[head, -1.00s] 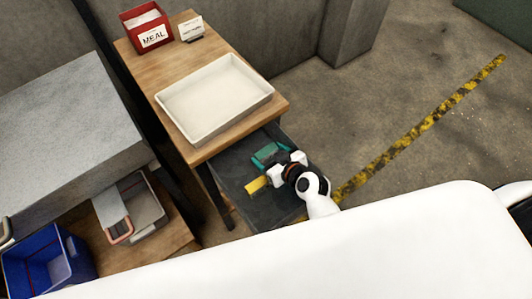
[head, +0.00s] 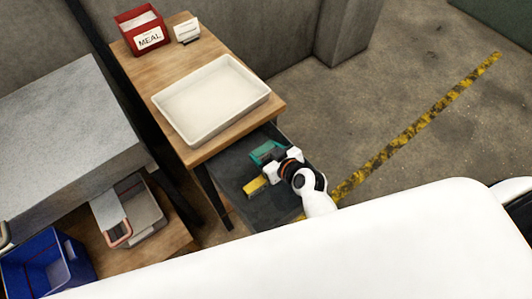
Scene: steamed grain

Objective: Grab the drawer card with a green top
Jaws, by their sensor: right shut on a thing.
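The drawer card with a green top (head: 265,151) lies in the open dark drawer under the wooden table. My right gripper (head: 282,161) is down in the drawer at the near right side of this card, its two white fingers on either side of the card's near end. It is shut on the card; the held part is mostly hidden by the fingers. A card with a yellow top (head: 254,187) lies in the drawer to the lower left, close to the left finger.
The wooden table (head: 185,150) carries a white tray (head: 212,133), a red MEAL box (head: 141,30) and a small white sign (head: 187,30). A blue bin (head: 45,268) and a grey pan (head: 145,205) stand on a low shelf at left. The drawer's front left is bare.

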